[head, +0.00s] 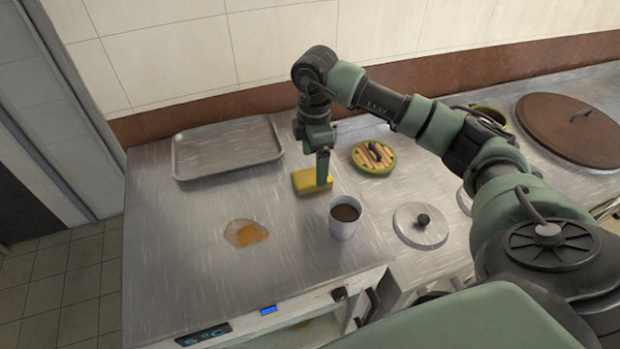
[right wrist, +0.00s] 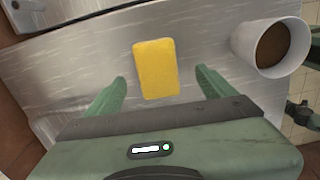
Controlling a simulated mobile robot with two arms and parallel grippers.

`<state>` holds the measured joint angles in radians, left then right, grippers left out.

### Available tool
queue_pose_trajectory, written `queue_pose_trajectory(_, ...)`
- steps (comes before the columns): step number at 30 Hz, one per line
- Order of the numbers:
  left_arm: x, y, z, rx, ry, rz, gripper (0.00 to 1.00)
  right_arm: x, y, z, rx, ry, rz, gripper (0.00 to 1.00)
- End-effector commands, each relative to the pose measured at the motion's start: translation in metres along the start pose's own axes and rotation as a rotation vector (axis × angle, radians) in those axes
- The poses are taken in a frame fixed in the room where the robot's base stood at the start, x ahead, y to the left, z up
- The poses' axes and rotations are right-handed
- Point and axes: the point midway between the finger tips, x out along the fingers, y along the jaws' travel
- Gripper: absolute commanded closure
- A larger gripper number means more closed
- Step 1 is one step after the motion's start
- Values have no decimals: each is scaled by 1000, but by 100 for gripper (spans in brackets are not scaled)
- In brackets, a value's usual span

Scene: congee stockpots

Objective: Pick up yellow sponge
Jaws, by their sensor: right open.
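The yellow sponge (head: 309,181) lies flat on the steel counter, between the metal tray and the white cup. In the right wrist view the sponge (right wrist: 156,69) shows just beyond and between the two fingertips. My right gripper (head: 323,172) points down over the sponge's right side in the head view. In the right wrist view the right gripper (right wrist: 161,88) is open, with its fingers apart on either side of the sponge's near end. I cannot tell the exact height of the fingertips above the counter. My left gripper is not in view.
A white cup of brown liquid (head: 344,218) stands close to the right of the sponge. A metal tray (head: 180,176) lies behind left, a dish of sticks (head: 361,164) behind right. An orange-brown spill (head: 245,233) and a lid (head: 420,238) are nearby. The counter's left front is clear.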

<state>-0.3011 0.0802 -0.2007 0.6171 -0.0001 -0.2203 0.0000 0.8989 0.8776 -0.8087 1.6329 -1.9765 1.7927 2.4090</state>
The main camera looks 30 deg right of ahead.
Motion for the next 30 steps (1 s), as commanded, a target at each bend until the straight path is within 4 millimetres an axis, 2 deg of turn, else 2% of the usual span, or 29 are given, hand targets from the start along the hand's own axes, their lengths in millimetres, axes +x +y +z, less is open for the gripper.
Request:
queue_pose_trajectory(7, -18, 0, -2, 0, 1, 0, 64, 30, 6, -5, 0, 0, -4, 15)
queue_pose_trajectory(12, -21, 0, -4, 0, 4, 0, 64, 52, 6, -5, 0, 1, -1, 15)
queue_pose_trajectory(20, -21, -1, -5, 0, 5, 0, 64, 56, 7, -5, -1, 1, 1, 15)
queue_pose_trajectory(23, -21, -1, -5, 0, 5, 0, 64, 56, 7, -5, -1, 1, 1, 40)
queue_pose_trajectory(27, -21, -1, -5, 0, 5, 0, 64, 55, 7, -5, -1, 1, 1, 79)
queue_pose_trajectory(30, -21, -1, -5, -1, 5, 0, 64, 55, 7, -5, -1, 2, 1, 81)
